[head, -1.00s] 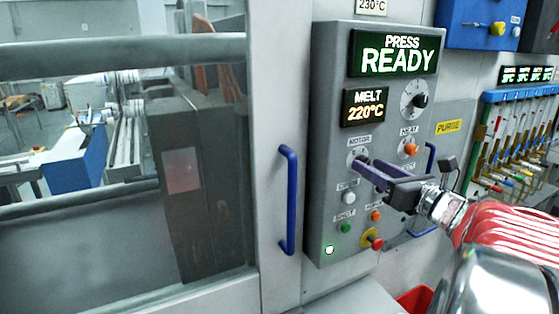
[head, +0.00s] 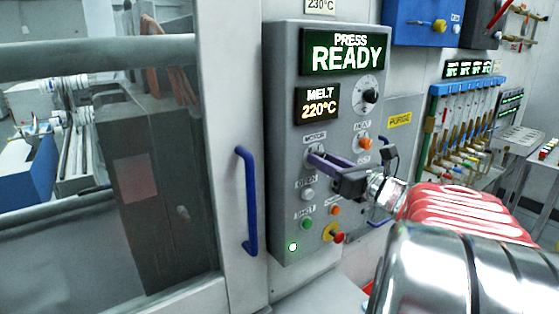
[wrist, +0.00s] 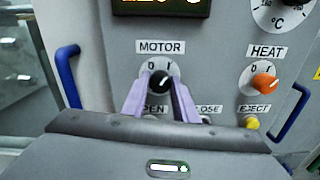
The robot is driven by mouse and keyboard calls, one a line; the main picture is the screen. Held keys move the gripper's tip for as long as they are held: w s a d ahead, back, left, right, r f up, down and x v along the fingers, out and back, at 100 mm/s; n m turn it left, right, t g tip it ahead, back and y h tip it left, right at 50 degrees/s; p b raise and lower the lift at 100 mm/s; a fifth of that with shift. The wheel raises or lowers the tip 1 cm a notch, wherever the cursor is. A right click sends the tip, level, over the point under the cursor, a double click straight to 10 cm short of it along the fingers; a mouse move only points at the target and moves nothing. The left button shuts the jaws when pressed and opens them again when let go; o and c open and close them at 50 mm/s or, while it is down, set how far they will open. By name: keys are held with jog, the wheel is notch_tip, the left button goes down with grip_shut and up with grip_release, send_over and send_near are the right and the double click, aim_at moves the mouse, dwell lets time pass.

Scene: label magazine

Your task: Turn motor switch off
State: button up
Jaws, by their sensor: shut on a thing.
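The motor switch (wrist: 159,82) is a round black knob with a white pointer line, on a white dial under the MOTOR label in the wrist view. The dial bears 0 at upper left and I at upper right; the pointer line tilts to the upper right, toward the I. My gripper (wrist: 159,88) has its two purple fingers on either side of the knob, shut on it. In the head view my gripper (head: 315,156) reaches in from the right to the MOTOR dial and hides most of the knob.
The grey panel (head: 283,190) also carries an orange HEAT knob (wrist: 264,82), a dark dial knob (head: 370,96), push buttons and a red-yellow stop button (head: 334,234). Displays read PRESS READY and MELT 220°C. A blue handle (head: 247,200) stands left of the panel.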

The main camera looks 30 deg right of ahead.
jog(key=shift+c, duration=1)
jog(key=shift+n, duration=0.4)
jog(key=shift+a+f+n, duration=0.1)
jog(key=shift+f+n, duration=0.05)
jog(key=shift+n, duration=6.55)
jog(key=o, duration=1.1)
jog(key=shift+c, duration=0.2)
